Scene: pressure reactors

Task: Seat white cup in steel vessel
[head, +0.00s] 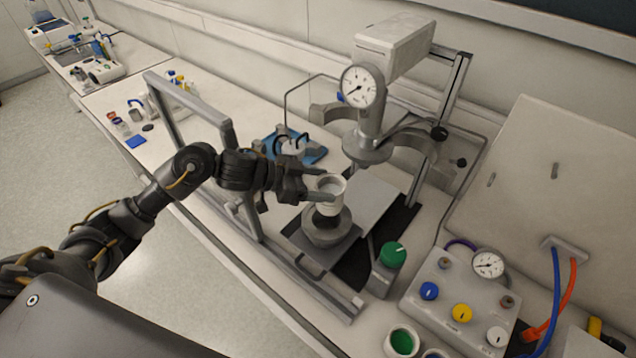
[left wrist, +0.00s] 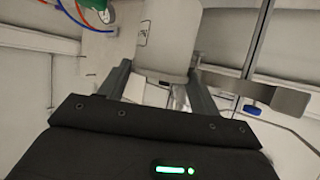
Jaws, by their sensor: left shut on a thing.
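The white cup (head: 329,193) is held upright between the fingers of my left gripper (head: 322,184). In the left wrist view the white cup (left wrist: 168,40) stands between the two grey fingers (left wrist: 158,82). The steel vessel (head: 326,228) stands on a grey plate under the cup. The cup's lower end is right over the vessel's opening. I cannot tell whether the cup's bottom is inside the vessel's mouth or just above it. My right gripper is in neither view.
A pressure gauge head (head: 362,87) with steel clamp arms hangs on a stand behind the vessel. A green knob (head: 392,255) stands to the right, near a control box (head: 462,300). A grey frame post (head: 240,185) is close to my left arm. A blue tray (head: 312,152) lies behind.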

